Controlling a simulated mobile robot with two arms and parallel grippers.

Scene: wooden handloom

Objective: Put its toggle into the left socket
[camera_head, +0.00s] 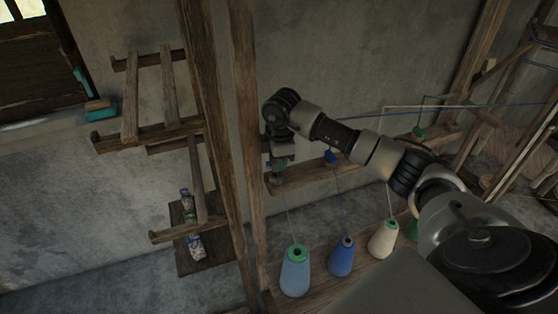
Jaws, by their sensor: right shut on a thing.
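My right gripper (278,164) points down at the left end of a wooden rail (309,174). It is shut on a small green toggle (277,167), mostly hidden by the jaws. A thread runs from there down to a light-blue yarn cone (295,277) with a green top. The left socket is hidden behind the gripper and toggle, at the rail's left end. I cannot tell whether the toggle is in it or just above it. A blue toggle (330,157) sits further right on the rail. My left gripper is not in view.
A dark-blue cone (341,258) and a cream cone (383,241) stand right of the light-blue one. Another green toggle (419,132) is at the right. Upright wooden posts (247,120) stand close left of my gripper. A shelf frame (150,135) is further left.

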